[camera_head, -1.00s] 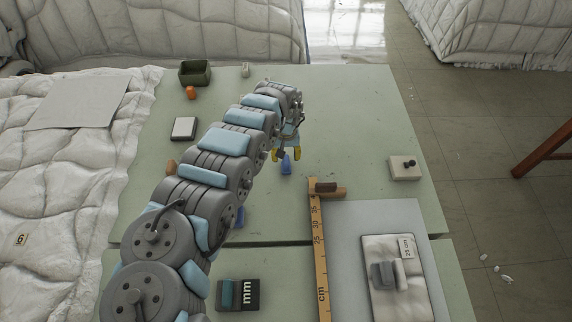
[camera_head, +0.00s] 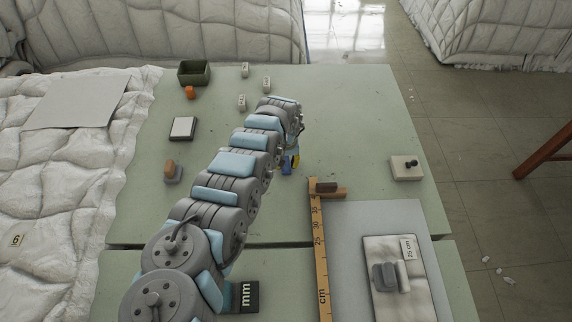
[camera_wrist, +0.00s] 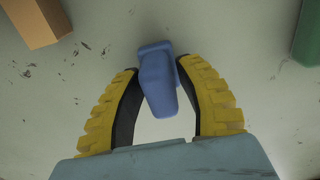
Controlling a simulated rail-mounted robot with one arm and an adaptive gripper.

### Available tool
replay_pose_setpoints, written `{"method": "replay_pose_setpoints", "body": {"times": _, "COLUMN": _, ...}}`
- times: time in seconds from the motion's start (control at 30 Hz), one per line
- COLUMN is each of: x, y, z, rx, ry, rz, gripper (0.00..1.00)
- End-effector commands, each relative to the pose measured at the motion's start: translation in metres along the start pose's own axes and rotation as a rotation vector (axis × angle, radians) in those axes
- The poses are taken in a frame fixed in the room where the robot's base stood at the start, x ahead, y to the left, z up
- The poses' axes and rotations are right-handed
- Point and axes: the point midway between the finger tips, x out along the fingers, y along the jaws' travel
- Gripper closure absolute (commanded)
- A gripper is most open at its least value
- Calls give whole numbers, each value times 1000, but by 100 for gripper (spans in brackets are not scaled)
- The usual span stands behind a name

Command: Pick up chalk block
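A blue block (camera_wrist: 158,78), the likely chalk block, shows between the fingers of my gripper (camera_wrist: 158,68) in the wrist view. It sits slightly tilted, close to both fingertips. The right fingertip overlaps or borders its edge; firm contact on both sides cannot be seen. My gripper's fingers are spread with the block between them. In the head view the blue block (camera_head: 286,168) shows low at the table beside the yellow fingers of my gripper (camera_head: 292,163), partly hidden by my arm.
Several small whitish blocks (camera_head: 266,83) stand at the back near a dark green box (camera_head: 194,73) and an orange object (camera_head: 190,92). A wooden ruler (camera_head: 319,260) with a brown block (camera_head: 326,187) lies to the right. The table between ruler and knobbed block (camera_head: 406,167) is clear.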

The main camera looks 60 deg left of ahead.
Motion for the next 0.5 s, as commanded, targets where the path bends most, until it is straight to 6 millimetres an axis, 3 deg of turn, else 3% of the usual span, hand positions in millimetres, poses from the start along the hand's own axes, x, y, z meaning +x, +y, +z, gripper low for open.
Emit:
{"method": "replay_pose_setpoints", "body": {"times": 0.03, "x": 0, "y": 0, "z": 0, "rx": 0, "ry": 0, "rz": 0, "gripper": 81}}
{"method": "replay_pose_setpoints", "body": {"times": 0.1, "x": 0, "y": 0, "z": 0, "rx": 0, "ry": 0, "rz": 0, "gripper": 100}}
{"method": "replay_pose_setpoints", "body": {"times": 0.5, "x": 1, "y": 0, "z": 1, "rx": -1, "ry": -1, "rz": 0, "gripper": 100}}
